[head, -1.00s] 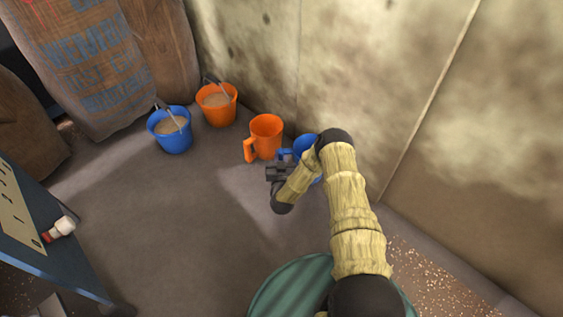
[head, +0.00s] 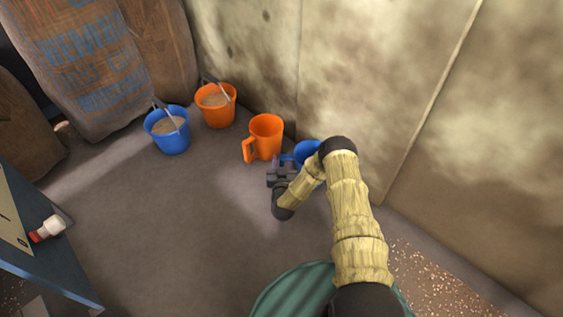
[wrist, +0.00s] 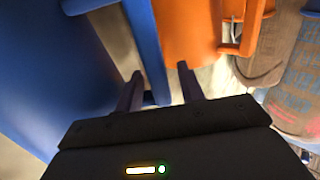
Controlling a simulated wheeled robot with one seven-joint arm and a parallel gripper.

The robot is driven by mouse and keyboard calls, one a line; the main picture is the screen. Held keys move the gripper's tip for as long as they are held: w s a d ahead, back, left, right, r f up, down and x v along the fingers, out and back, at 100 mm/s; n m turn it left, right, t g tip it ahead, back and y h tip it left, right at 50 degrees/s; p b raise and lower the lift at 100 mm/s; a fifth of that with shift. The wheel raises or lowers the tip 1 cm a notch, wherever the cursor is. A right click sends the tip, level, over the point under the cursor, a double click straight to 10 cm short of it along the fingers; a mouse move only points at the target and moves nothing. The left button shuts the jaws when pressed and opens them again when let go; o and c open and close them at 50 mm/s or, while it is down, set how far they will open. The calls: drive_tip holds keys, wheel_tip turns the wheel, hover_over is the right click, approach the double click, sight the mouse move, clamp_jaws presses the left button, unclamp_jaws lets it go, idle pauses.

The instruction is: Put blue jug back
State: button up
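The blue jug (head: 306,151) stands on the floor by the wall, right of the orange jug (head: 266,129). My arm hides part of it in the head view. In the wrist view the blue jug (wrist: 50,75) fills the left side, and its handle (wrist: 146,45) runs down to between my fingers. My gripper (wrist: 160,80) has its fingers apart, with the handle nearer the left finger and a clear gap to the right finger. In the head view my gripper (head: 280,172) is beside the jug's handle side. The orange jug (wrist: 188,35) also shows beyond the fingers.
A blue bucket (head: 168,132) and an orange bucket (head: 216,106), both with tan contents, stand farther left. Printed sacks (head: 95,60) lean behind them. A blue bench (head: 45,265) is at lower left. The floor left of my gripper is clear.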

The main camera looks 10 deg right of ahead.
drive_tip(key=shift+r, duration=0.25)
drive_tip(key=s+a+p, duration=0.2)
drive_tip(key=s+p, duration=0.5)
drive_tip(key=s, duration=0.4)
drive_tip(key=shift+s, duration=0.4)
